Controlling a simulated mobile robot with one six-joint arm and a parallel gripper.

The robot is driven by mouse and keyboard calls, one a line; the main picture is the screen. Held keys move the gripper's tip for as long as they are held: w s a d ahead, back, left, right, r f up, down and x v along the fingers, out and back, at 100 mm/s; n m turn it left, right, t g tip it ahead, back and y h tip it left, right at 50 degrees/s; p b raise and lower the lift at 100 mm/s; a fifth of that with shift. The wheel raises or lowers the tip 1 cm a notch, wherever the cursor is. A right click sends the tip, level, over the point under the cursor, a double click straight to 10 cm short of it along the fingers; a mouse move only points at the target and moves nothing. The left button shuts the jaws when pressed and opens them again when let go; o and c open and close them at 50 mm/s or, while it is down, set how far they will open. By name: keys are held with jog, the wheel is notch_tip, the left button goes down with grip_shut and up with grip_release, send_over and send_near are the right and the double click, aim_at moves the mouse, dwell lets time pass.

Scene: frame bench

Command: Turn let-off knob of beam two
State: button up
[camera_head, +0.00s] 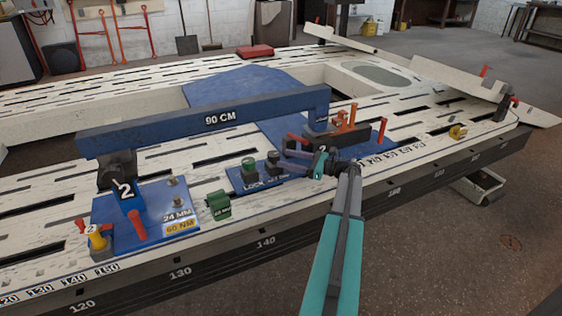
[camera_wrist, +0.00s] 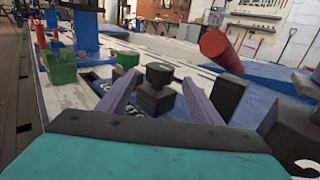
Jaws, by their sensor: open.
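The blue beam (camera_head: 200,122) marked 90 CM spans two stands, both marked 2. In front of it, a small blue plate (camera_head: 238,181) carries a green knob (camera_head: 248,164) and a black knob (camera_head: 273,157). The lettering by the green knob reads LOCK; the lettering nearer the black knob is not clear to me. My gripper (camera_head: 283,160) is open, its purple fingers pointing left at the black knob. In the wrist view, the black knob (camera_wrist: 158,74) sits on its dark block between the open fingers (camera_wrist: 160,82), with a gap on each side. The green knob (camera_wrist: 127,60) stands beyond the left finger.
A green block (camera_head: 219,205) stands left of the knob plate. The right stand has orange-red pins (camera_head: 382,130) close behind my gripper. A red cylinder (camera_wrist: 222,50) juts out near the right finger in the wrist view. The slotted bench (camera_head: 270,207) is bare in front.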

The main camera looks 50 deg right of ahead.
aim_at(274, 158)
jog(key=shift+b+x, duration=0.4)
jog(key=shift+x, duration=1.35)
jog(key=c, duration=1.1)
jog(key=shift+o, duration=0.2)
